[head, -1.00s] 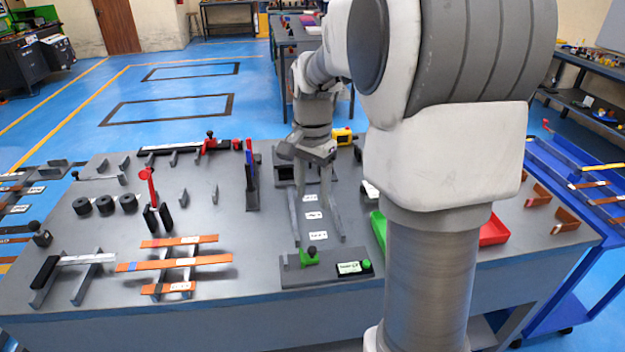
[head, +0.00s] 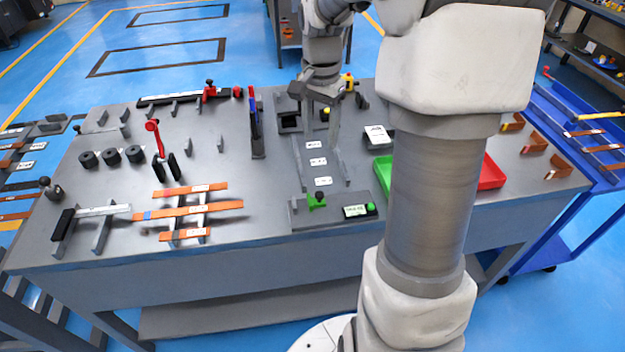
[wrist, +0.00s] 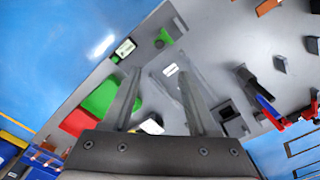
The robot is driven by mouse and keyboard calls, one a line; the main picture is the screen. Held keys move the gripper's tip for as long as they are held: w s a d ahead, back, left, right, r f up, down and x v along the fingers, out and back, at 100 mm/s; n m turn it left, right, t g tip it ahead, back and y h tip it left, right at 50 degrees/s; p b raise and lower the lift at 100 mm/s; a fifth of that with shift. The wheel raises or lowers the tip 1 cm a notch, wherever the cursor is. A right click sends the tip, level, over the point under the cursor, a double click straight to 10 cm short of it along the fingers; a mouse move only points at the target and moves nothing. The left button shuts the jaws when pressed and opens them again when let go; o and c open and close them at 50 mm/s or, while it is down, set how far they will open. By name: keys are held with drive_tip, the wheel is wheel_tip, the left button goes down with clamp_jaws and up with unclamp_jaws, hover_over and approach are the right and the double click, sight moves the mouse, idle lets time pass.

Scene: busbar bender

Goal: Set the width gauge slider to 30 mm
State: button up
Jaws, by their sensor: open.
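A grey block (head: 298,213) at the table's front edge carries a green slider with a black knob (head: 316,201) and a small display (head: 356,211) beside a green button. The display's reading is too small to make out. The green slider (wrist: 165,37) and display (wrist: 125,48) also show in the wrist view. Another rail with a white scale and a red slider (head: 210,91) lies at the back left; I cannot tell for sure which is the width gauge. My gripper (wrist: 159,70) is open and empty, above the table behind the green slider, apart from it.
Green (head: 382,172) and red (head: 490,172) trays lie right of the block, partly behind my arm. Copper bars (head: 190,212) rest on supports at front left. A red-handled tool (head: 155,138) and an upright blue-and-red piece (head: 254,118) stand left of my gripper.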

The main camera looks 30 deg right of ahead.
sight(319, 193)
wheel_tip(319, 193, down, 17)
drive_tip(key=shift+d+f+b, duration=0.1)
drive_tip(key=shift+f+b, duration=0.1)
drive_tip(key=shift+b, duration=0.7)
clamp_jaws()
